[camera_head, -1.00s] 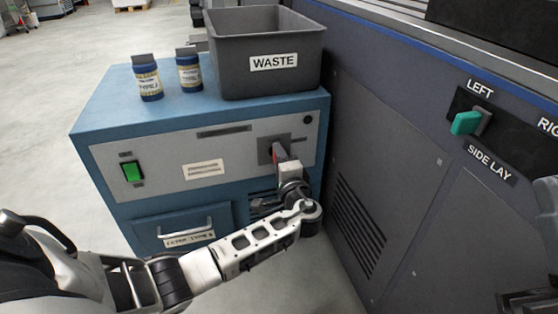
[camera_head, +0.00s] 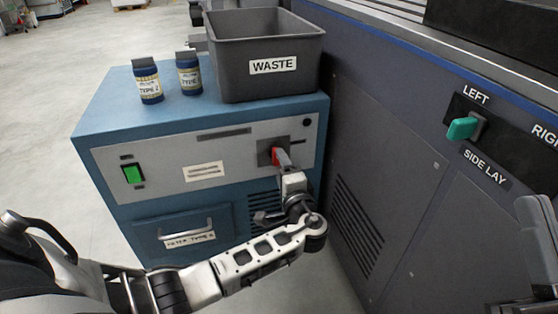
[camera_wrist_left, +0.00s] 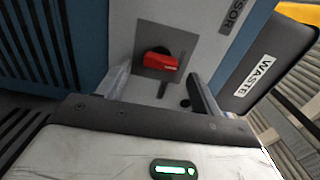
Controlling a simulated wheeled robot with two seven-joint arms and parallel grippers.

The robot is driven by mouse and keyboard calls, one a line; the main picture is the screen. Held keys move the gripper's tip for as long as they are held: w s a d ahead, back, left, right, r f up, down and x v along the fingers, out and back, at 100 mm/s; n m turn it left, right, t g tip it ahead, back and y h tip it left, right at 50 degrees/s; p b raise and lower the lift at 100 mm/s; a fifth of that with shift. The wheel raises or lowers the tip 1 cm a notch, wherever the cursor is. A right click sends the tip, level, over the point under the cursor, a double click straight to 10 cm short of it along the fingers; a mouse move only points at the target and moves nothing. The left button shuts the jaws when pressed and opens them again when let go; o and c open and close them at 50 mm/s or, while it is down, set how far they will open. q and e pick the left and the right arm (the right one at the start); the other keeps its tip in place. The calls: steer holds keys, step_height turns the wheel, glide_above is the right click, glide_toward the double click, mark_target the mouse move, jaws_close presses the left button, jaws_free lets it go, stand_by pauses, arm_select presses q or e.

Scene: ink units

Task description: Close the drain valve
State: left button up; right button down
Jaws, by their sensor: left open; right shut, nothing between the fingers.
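The drain valve's red handle (camera_head: 275,156) sits on a dark square plate on the front of the blue cabinet. In the left wrist view the red handle (camera_wrist_left: 157,62) lies roughly level across its grey plate. My left gripper (camera_head: 285,165) is open in front of the handle, with its fingers (camera_wrist_left: 160,85) apart to either side below it. I see clear space between the palm and the handle; whether a finger touches it I cannot tell. My right gripper (camera_head: 537,208) is partly in view at the right edge, shut and empty, away from the valve.
The dark machine panel (camera_head: 400,170) with a green lever (camera_head: 462,128) stands close on the right.

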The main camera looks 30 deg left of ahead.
arm_select(q)
steer(key=p+v, duration=0.1)
steer(key=v, duration=0.3)
steer(key=shift+s+d, duration=0.2)
arm_select(e)
steer(key=f+m+h, duration=0.2)
steer(key=m, duration=0.1)
steer(key=shift+w+f+g, duration=0.15)
steer(key=shift+w+g, duration=0.15)
